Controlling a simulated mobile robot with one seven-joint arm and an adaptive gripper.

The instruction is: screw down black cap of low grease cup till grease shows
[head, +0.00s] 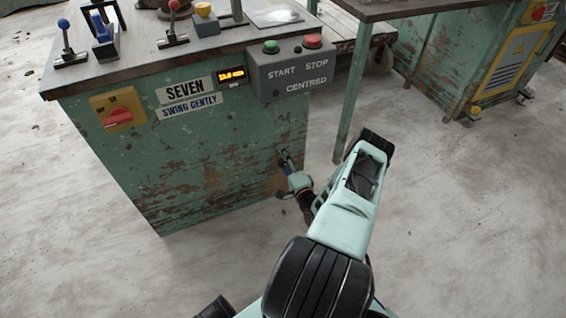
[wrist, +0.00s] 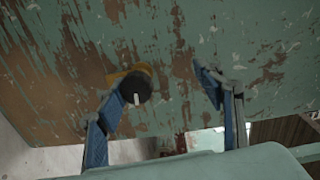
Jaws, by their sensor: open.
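The grease cup's black cap (wrist: 137,88) shows in the wrist view as a dark round knob with a short white mark. A brass-coloured part (wrist: 118,77) shows behind it against the worn green panel. My gripper (wrist: 160,82) is open, with its blue fingers spread. The cap lies close to the left finger, whose tip overlaps its left edge; I cannot tell whether they touch. The right finger is well apart from the cap. In the head view my gripper (head: 286,160) is at the lower right of the green cabinet (head: 215,170), and I cannot make out the cup there. No grease is visible.
The cabinet carries a grey START/STOP box (head: 290,72), a yellow plate with a red switch (head: 118,113) and several levers on top. A table leg (head: 352,95) stands right of my gripper. Another green cabinet (head: 465,60) stands farther right. The floor in front is mostly clear.

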